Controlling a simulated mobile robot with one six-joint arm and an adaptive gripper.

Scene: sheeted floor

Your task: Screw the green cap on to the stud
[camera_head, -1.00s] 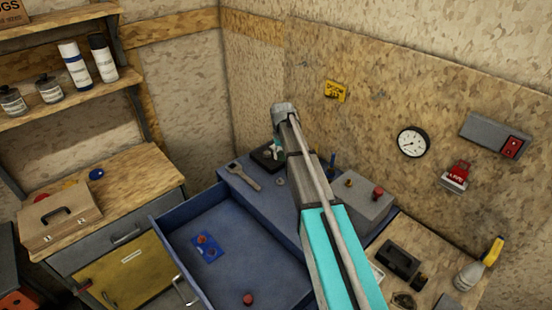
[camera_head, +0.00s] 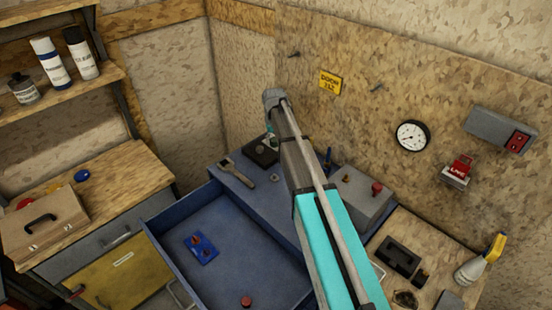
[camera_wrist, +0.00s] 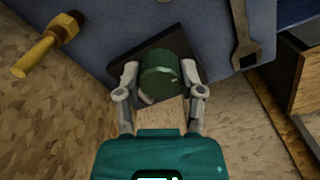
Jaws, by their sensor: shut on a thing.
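The green cap (camera_wrist: 168,72) sits between the two fingers of my gripper (camera_wrist: 159,78) in the wrist view. The fingers are shut on its sides. Below the cap is a dark square plate (camera_wrist: 143,57), which also shows in the head view (camera_head: 258,153) on the blue bench top. The stud is not visible; the cap and the fingers cover that spot. I cannot tell whether the cap touches the plate. In the head view my arm hides much of the gripper (camera_head: 270,138).
A wrench (camera_head: 238,172) lies beside the plate and shows in the wrist view (camera_wrist: 244,42). A brass-coloured part (camera_wrist: 50,40) is at the wrist view's upper left. An open blue drawer (camera_head: 235,240) holds a blue piece (camera_head: 201,248). A grey box (camera_head: 358,198) stands right of my arm.

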